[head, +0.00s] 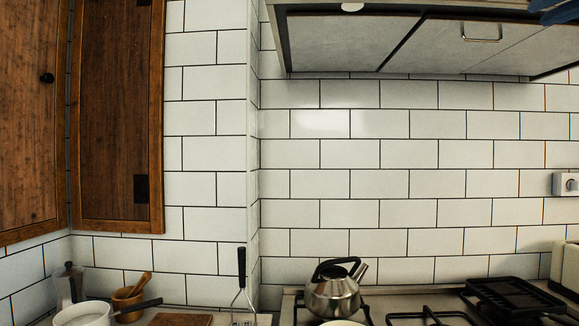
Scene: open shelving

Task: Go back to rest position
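My gripper is not in view in the head view. At the top right corner a dark blue shape (556,11) shows in front of the hood, cut off by the picture edge. I cannot tell what it is.
A steel kettle (333,290) stands on the stove (400,303), with a black grill pan (514,297) to its right. A range hood (400,45) hangs above. Wooden cabinets (115,110) are at the left. A white pot (85,314), mortar (128,300) and moka pot (69,284) stand below.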

